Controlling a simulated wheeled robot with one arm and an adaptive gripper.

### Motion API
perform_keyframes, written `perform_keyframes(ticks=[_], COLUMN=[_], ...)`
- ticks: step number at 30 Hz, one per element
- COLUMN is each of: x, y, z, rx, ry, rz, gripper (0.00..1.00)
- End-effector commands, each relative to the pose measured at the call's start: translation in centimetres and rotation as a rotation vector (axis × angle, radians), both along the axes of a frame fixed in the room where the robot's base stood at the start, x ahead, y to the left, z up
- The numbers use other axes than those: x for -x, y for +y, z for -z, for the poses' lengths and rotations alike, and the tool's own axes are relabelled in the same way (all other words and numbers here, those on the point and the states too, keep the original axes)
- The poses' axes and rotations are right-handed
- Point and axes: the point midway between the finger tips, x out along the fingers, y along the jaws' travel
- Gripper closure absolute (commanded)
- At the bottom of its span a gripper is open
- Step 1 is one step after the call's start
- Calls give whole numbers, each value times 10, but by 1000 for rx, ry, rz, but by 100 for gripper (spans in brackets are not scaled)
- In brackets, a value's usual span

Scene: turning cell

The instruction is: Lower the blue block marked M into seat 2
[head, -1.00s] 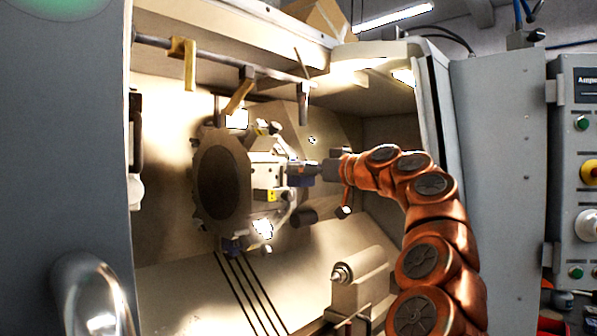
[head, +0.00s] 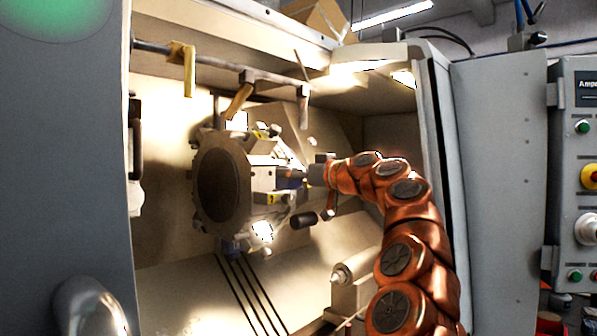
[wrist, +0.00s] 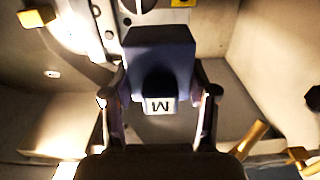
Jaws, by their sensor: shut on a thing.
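The blue block marked M (wrist: 160,50) fills the upper middle of the wrist view, its white M label facing the camera. My gripper (wrist: 158,95) has one finger on each side of it and is shut on it. In the head view my gripper (head: 311,176) is at the right side of the round tool turret (head: 222,185), and the block (head: 290,179) shows as a small dark blue patch against the turret's seats. Yellow tags (head: 273,198) mark seats, but their numbers are too small to read. I cannot tell whether the block touches a seat.
A dark cylinder (head: 303,220) sticks out of the turret below my gripper. A tailstock (head: 352,285) stands lower right inside the machine. A rail with yellow hooks (head: 190,68) crosses above. The machine's door edge (head: 437,120) is right of the arm.

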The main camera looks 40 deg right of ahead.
Motion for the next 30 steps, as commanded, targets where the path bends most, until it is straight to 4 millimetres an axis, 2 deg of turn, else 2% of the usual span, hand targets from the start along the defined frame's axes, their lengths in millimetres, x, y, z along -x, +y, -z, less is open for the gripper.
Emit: perform_keyframes(ticks=[30], x=[-57], y=[8], z=[-1], rx=[0], ry=[0], rz=[-1], gripper=[85])
